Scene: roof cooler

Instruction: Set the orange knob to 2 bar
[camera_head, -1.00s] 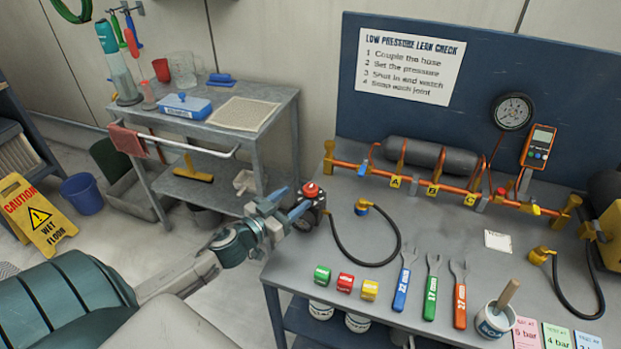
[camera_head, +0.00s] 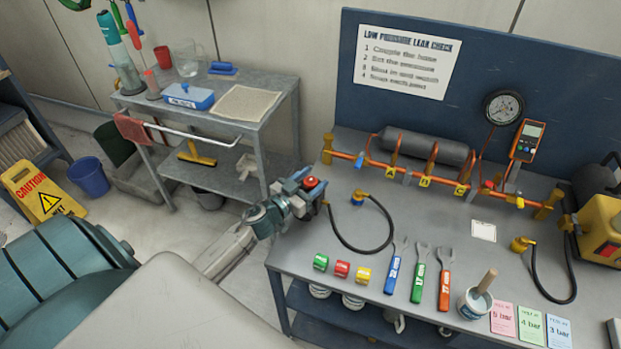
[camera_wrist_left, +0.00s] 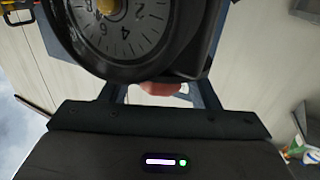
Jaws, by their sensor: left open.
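The orange-red knob (camera_head: 311,182) sits on top of a dark regulator at the bench's left edge. My left gripper (camera_head: 302,187) is open at the knob, its fingers around or beside it; contact cannot be told. In the left wrist view the knob (camera_wrist_left: 160,88) shows partly between the two fingers, below the regulator's black round gauge (camera_wrist_left: 118,36). The gauge has a pale dial with numbers and a brass centre. Its upper part is cut off, and I cannot read its setting. In the head view my gripper hides most of the regulator. My right gripper is not in view.
The workbench (camera_head: 400,215) holds a black hose (camera_head: 345,245), coloured blocks, several wrenches (camera_head: 420,272), a pot with a brush (camera_head: 475,303) and bar cards (camera_head: 530,322). A grey cart (camera_head: 255,145) stands behind left.

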